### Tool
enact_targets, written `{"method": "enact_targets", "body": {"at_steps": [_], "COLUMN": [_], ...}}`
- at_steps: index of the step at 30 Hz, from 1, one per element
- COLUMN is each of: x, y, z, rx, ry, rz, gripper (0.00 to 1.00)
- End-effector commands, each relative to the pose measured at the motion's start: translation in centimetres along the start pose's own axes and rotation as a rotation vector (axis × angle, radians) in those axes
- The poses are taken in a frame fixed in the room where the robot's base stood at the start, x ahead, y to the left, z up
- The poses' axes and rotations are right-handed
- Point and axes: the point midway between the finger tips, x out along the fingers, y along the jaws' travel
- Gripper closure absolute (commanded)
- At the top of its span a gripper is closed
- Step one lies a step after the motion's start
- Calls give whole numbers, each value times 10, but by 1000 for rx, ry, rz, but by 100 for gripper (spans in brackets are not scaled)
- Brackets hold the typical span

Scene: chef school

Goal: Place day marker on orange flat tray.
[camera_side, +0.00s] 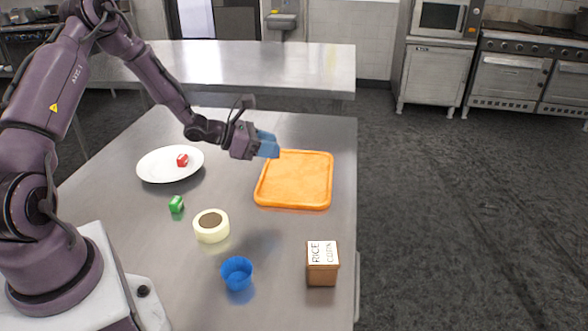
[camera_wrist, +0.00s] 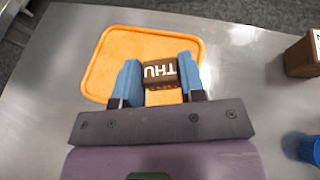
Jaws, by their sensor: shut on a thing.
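The day marker (camera_wrist: 160,73) is a small brown block with white letters "THU" that look upside down in the wrist view. My gripper (camera_wrist: 154,84), with blue fingers, is shut on it. In the side view my gripper (camera_side: 267,145) is at the far left corner of the orange flat tray (camera_side: 294,180), and the marker is hidden there. In the wrist view the tray (camera_wrist: 105,70) lies behind and below the marker. The marker appears held above the tray; the exact height is hard to tell.
A white plate (camera_side: 155,172) with a red cube (camera_side: 182,160) lies to the left. The tray's visible surface is clear.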

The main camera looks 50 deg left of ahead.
Motion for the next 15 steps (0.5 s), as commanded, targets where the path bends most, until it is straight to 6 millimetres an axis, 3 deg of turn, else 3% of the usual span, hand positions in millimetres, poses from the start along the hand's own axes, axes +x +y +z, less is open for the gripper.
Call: {"method": "enact_targets", "body": {"at_steps": [6, 9, 15], "x": [45, 64, 90], "y": [33, 44, 60], "z": [-7, -22, -40], "rx": [1, -2, 0], "ry": [0, 2, 1], "rz": [-2, -4, -2], "gripper": [85, 85, 85]}}
